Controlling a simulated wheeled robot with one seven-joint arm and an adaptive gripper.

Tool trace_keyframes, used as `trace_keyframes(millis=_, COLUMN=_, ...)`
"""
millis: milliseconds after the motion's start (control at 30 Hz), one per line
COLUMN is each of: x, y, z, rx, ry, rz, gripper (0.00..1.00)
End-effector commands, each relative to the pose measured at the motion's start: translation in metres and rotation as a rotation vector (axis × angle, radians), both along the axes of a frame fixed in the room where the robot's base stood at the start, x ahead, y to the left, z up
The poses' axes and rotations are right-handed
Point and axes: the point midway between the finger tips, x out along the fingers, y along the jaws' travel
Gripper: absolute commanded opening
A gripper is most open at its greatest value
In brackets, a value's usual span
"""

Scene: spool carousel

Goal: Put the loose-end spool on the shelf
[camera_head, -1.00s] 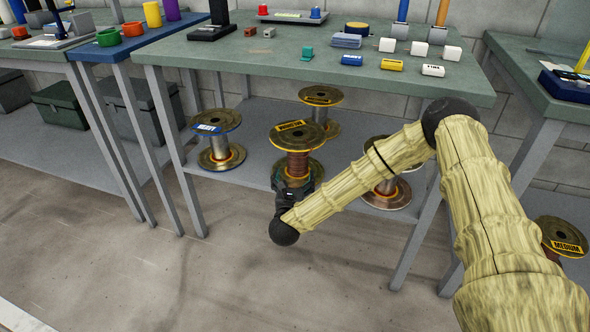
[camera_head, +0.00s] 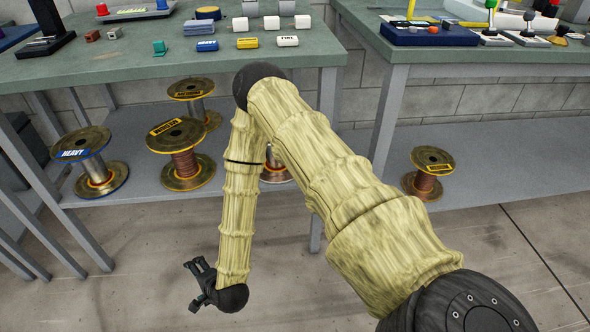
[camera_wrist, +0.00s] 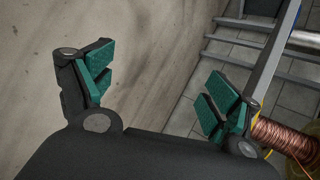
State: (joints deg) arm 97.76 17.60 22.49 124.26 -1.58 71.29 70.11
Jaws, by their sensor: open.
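Several wire spools stand on the grey lower shelves; I cannot tell which has a loose end. A copper-wound spool with a yellow label (camera_head: 183,162) stands upright near the front edge of the left lower shelf (camera_head: 228,180). A blue-labelled HEAVY spool (camera_head: 98,172) is to its left. Another yellow-labelled spool (camera_head: 194,104) is behind, and one (camera_head: 276,174) is mostly hidden by my arm. A spool (camera_head: 428,180) stands on the right lower shelf (camera_head: 510,150). My gripper (camera_head: 197,277) is open and empty, in front of the left shelf. Copper windings (camera_wrist: 287,140) show beside my right finger in the wrist view.
A green-topped table (camera_head: 150,65) with small blocks stands above the left shelf. Its grey legs (camera_head: 316,220) stand near my arm. A second table (camera_head: 480,57) is at the right. The floor (camera_head: 130,275) in front is clear.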

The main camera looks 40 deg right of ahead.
Motion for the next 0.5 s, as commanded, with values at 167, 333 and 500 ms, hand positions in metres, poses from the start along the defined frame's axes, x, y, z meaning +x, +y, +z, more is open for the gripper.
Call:
trace_keyframes(millis=167, x=-0.085, y=-0.011, z=-0.036, rx=-0.295, ry=0.170, rz=0.367, gripper=0.89)
trace_keyframes(millis=333, x=-0.166, y=-0.038, z=-0.054, rx=-0.529, ry=0.316, rz=0.740, gripper=0.89)
trace_keyframes(millis=500, x=-0.239, y=-0.075, z=-0.056, rx=-0.698, ry=0.443, rz=1.107, gripper=0.89)
